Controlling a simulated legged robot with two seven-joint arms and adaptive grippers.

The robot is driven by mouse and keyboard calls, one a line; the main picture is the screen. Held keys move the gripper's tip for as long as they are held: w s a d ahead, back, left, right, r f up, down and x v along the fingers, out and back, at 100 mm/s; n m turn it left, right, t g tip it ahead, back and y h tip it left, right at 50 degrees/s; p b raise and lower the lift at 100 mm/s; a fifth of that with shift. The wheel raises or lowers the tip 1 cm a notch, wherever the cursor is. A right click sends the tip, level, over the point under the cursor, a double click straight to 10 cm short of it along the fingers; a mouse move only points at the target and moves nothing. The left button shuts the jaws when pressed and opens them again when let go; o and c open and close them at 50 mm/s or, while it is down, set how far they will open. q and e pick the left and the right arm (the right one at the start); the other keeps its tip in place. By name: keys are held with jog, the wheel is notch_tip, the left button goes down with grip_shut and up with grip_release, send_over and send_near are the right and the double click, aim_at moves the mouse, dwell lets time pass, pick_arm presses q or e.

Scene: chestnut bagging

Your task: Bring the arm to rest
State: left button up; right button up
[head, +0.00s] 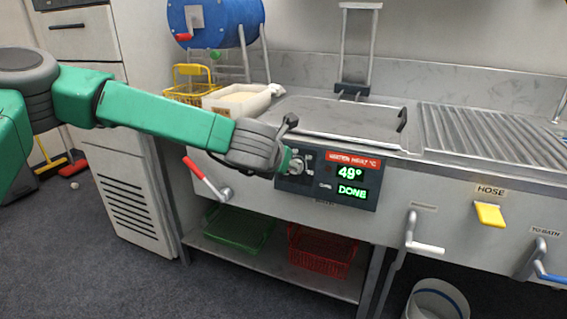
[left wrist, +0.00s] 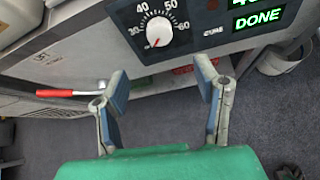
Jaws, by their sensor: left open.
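My left arm (head: 165,110) is green with dark grey joints and reaches in from the left to the front of the steel machine. In the left wrist view my left gripper (left wrist: 162,78) is open, its two blue-grey fingers apart with nothing between them. A white dial (left wrist: 159,31), marked with numbers around it, lies just beyond the fingertips. A gap shows between fingers and dial in that view. In the head view the wrist hides most of the gripper. The display (head: 352,182) beside the dial reads 49° and DONE. My right gripper is out of view.
A red-handled lever (head: 207,179) sticks out left of the dial. A yellow HOSE handle (head: 489,214) and a white-handled lever (head: 424,247) project at right. A green tray (head: 240,228) and red basket (head: 322,250) are on the lower shelf. A bucket (head: 437,300) stands on the floor.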

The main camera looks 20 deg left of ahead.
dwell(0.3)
pick_arm(q)
jog(key=s+d+f+m+g+h+p, duration=0.15)
jog(key=s+d+f+m, duration=0.25)
jog(key=s+f+m, duration=0.65)
jog(key=s+d+f+m+g+h+p, duration=0.1)
jog(key=s+d+f+m+g+p, duration=0.15)
jog(key=s+f+m, duration=0.8)
jog(key=s+a+f+m+g, duration=0.1)
jog(key=s+a+m+g, duration=0.1)
jog(key=s+m, duration=0.3)
jog(key=s+a+f+m+g+y, duration=0.1)
jog(key=s+a+m, duration=0.3)
jog(key=s, duration=0.5)
jog(key=s+a+f+m+g+p, duration=0.1)
jog(key=s+a+f+m+g, duration=0.2)
jog(key=s, duration=0.4)
jog(key=a+m, duration=0.1)
jog(key=m, duration=0.1)
jog(key=shift+f+m, duration=0.25)
jog(key=shift+m, duration=0.05)
jog(key=shift+y, duration=0.25)
